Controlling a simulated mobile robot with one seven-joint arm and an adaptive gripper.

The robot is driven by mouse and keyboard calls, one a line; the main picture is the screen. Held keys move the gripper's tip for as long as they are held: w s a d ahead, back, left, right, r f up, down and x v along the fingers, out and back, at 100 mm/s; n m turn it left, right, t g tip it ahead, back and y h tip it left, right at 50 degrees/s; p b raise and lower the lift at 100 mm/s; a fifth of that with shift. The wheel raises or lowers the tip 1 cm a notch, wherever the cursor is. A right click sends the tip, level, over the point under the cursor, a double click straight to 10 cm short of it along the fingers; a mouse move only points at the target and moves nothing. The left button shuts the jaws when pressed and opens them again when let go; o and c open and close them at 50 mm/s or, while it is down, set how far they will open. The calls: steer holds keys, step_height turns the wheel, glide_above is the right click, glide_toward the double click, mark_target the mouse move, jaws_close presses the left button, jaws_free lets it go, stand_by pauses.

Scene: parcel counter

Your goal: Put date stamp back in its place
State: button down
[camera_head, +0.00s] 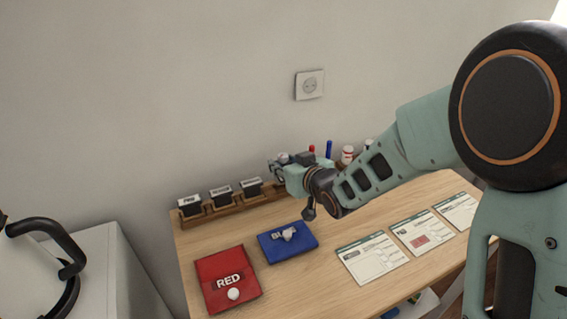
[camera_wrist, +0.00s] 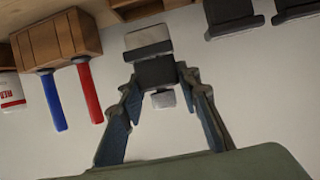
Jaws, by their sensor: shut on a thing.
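My gripper (camera_wrist: 158,88) is shut on a stamp (camera_wrist: 155,71) with a dark body and a grey block at one end, seen between the fingers in the wrist view. I take it to be the date stamp; no label on it is readable. In the head view my gripper (camera_head: 279,170) is by the right end of the wooden stamp rack (camera_head: 220,210), near the wall. It hides that end of the rack. Stamps with white labels (camera_head: 221,191) stand in the rack to its left. Whether the held stamp touches the rack cannot be told.
A wooden pen holder (camera_wrist: 60,40) with blue and red pens and a white bottle (camera_head: 347,154) stand close by. A red pad (camera_head: 225,265) and a blue pad (camera_head: 277,251), each with a white knob, lie in front. Paper forms (camera_head: 371,257) lie to the right.

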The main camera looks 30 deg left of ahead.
steer(key=shift+f+b, duration=1.55)
steer(key=shift+f, duration=0.15)
steer(key=c, duration=1.6)
jaws_free()
steer(key=shift+p+v, duration=0.65)
steer(key=shift+v, duration=2)
steer(key=o, duration=0.5)
